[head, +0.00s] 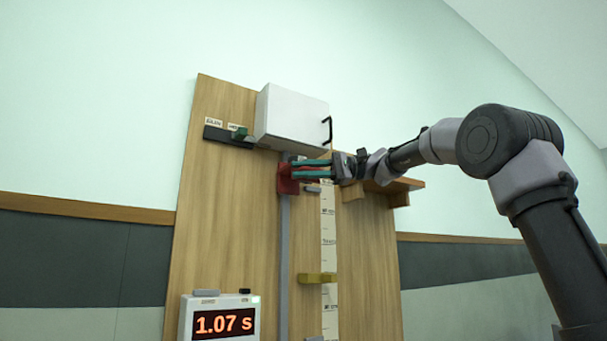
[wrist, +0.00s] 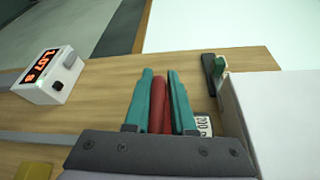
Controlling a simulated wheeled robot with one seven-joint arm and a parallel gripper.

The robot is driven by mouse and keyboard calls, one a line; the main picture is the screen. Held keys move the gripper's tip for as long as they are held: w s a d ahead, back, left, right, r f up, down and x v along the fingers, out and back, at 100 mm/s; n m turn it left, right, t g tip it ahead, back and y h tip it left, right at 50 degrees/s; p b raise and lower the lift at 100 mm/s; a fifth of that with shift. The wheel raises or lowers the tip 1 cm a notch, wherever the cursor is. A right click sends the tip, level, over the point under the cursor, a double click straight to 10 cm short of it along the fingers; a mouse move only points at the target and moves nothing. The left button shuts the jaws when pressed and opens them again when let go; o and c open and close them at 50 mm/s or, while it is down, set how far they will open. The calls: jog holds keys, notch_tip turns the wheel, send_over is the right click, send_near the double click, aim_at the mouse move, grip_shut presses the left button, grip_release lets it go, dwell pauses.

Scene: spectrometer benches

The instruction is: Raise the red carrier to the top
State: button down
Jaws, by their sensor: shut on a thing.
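The red carrier (head: 287,179) sits on the vertical grey rail (head: 285,240), near the rail's upper end and just below the white box. My gripper (head: 312,169) reaches in from the right with its teal fingers at the carrier. In the wrist view, the two teal fingers of my gripper (wrist: 156,92) are shut on a red part of the carrier (wrist: 157,110) between them. The rail's top end is hidden behind the white box and the gripper.
A white box (head: 290,118) with a black handle is mounted directly above. A green-knobbed dark switch (head: 233,136) is at its left. A wooden shelf (head: 398,187) juts out right. A timer (head: 222,319) reads 1.07 s.

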jog(key=shift+r, duration=0.15)
jog(key=c, duration=0.8)
grip_release()
jog(key=shift+w, duration=0.1)
jog(key=shift+c, duration=0.2)
jog(key=f+v, duration=0.1)
jog(key=v, duration=0.9)
jog(key=shift+d+r, duration=0.45)
jog(key=shift+w, duration=0.1)
